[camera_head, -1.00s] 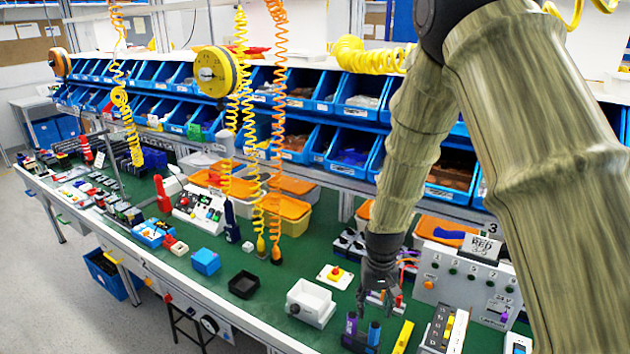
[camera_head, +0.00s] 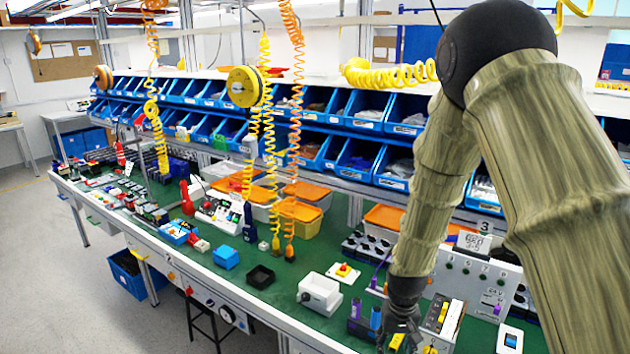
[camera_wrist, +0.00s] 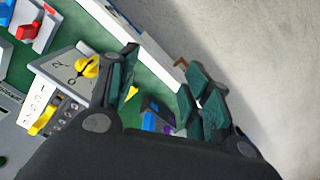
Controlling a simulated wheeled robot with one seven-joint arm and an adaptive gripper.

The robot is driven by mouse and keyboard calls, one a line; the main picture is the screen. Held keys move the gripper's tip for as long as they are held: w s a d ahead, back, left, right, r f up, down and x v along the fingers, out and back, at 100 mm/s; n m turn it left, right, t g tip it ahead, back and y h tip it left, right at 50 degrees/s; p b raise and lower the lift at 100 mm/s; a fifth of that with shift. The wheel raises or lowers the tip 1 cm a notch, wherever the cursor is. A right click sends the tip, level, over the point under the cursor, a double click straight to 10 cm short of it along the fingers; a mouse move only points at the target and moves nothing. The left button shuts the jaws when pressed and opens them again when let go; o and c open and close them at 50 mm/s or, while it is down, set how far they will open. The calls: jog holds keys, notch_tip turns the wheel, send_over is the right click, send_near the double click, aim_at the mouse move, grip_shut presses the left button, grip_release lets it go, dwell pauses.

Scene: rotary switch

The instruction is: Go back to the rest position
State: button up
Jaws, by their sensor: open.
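My gripper (camera_head: 400,328) hangs from my arm at the lower right of the head view, over the near edge of the green bench. In the wrist view its two dark fingers (camera_wrist: 162,92) stand apart with nothing between them that I can see it holding. A rotary switch with a yellow knob (camera_wrist: 87,66) on a grey plate marked with digits lies left of the fingers in the wrist view. The fingers look clear of the knob. In the head view I cannot clearly make out this switch near my gripper.
A holder with purple and blue cylinders (camera_head: 364,324) stands just left of my gripper. A white open box (camera_head: 320,291) and a red-and-yellow button (camera_head: 344,270) are farther left. A grey control panel (camera_head: 470,274) and a switch block (camera_head: 443,318) stand close on the right.

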jog(key=s+d+f+b, duration=0.2)
jog(key=s+f+b, duration=0.1)
jog(key=s+f, duration=1.2)
jog(key=s+f+b, duration=0.1)
jog(key=s+f, duration=0.5)
jog(key=s, duration=0.3)
jog(key=s+f+b, duration=0.1)
jog(key=s+f, duration=0.5)
jog(key=s, duration=0.3)
jog(key=shift+s+d+f, duration=0.35)
jog(key=shift+s, duration=0.05)
